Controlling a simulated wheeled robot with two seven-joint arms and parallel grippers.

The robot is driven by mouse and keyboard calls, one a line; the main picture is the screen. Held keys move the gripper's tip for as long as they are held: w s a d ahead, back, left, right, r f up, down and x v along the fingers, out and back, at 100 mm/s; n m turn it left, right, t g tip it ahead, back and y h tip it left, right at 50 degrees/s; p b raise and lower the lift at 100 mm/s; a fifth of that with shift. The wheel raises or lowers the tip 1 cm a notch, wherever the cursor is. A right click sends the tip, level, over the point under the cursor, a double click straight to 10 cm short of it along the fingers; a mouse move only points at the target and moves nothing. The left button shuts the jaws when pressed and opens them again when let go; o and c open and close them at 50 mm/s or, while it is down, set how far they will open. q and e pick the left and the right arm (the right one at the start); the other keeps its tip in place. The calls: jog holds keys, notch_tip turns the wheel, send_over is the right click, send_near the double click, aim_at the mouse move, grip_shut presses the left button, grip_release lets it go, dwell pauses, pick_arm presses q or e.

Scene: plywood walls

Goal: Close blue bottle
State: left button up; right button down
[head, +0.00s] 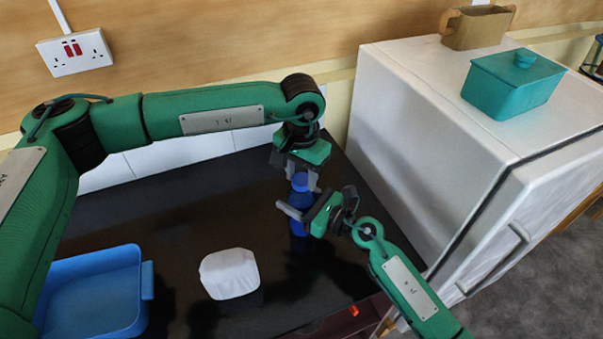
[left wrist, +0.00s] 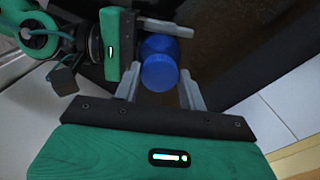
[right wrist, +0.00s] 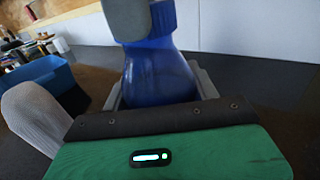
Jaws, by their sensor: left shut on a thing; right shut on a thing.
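A blue bottle (head: 298,228) stands upright on the dark counter, partly hidden by my right gripper. My right gripper (head: 297,208) is shut on the bottle's body from the side; the right wrist view shows the body (right wrist: 158,78) between its fingers. A blue cap (head: 300,181) is at the bottle's top, in line with it. My left gripper (head: 302,178) comes from above and is shut on the cap, which also shows between its fingers in the left wrist view (left wrist: 160,72). Whether the cap is seated on the neck cannot be told.
A white rounded block (head: 230,274) sits on the black counter (head: 185,215), left of the bottle. A blue tray (head: 90,285) lies at the left. A white fridge (head: 400,130) stands close on the right, with a teal lidded box (head: 510,85) and a tan pot (head: 476,28) on top.

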pick_arm(q)
jog(key=m, duration=0.4)
jog(key=o, duration=1)
notch_tip(320, 180, up, 12)
pick_arm(e)
jog(key=shift+c, duration=1.6)
grip_release()
